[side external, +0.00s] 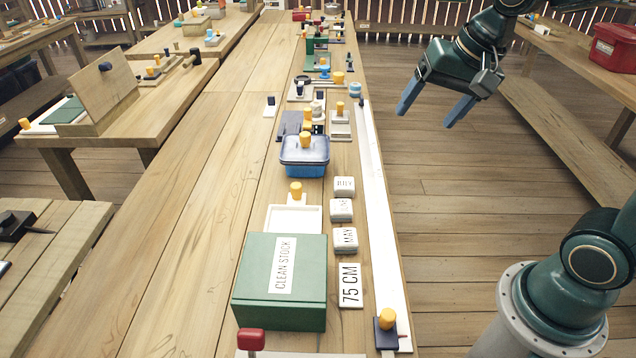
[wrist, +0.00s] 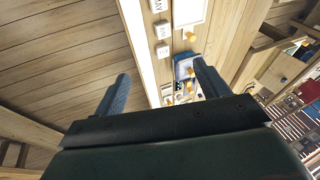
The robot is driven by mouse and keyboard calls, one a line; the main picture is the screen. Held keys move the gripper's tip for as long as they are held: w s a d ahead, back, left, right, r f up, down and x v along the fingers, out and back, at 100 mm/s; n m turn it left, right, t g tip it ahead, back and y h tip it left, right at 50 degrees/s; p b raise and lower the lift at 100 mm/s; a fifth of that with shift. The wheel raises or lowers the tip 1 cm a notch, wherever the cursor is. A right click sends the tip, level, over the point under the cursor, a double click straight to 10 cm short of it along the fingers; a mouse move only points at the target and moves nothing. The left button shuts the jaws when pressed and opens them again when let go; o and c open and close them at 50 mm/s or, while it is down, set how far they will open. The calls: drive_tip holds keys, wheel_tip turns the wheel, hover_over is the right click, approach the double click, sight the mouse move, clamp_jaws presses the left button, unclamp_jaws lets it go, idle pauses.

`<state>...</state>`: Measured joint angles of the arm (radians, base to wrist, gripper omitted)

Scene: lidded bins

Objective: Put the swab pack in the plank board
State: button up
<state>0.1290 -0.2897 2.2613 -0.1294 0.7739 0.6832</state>
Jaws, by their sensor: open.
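My gripper (side external: 433,105) is open and empty, raised over the floor to the right of the bench. Its two blue fingers show spread apart in the wrist view (wrist: 162,85). I cannot tell which thing is the swab pack; no label in view names it. No thing is labelled as the plank board either. A long white strip (side external: 378,215) lies along the bench's right edge, with a dark block and yellow knob (side external: 387,320) at its near end. A blue lidded bin (side external: 304,160) with a yellow knob stands mid-bench; it also shows in the wrist view (wrist: 184,66).
A green box marked CLEAN STOCK (side external: 280,305) stands near the front. A white tray (side external: 270,218) and several small knobbed items line the bench. The bench's left half is clear.

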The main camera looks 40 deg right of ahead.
drive_tip(key=s+a+n+t, duration=0.1)
drive_tip(key=s+n, duration=0.7)
drive_tip(key=s, duration=0.4)
drive_tip(key=shift+r, duration=0.2)
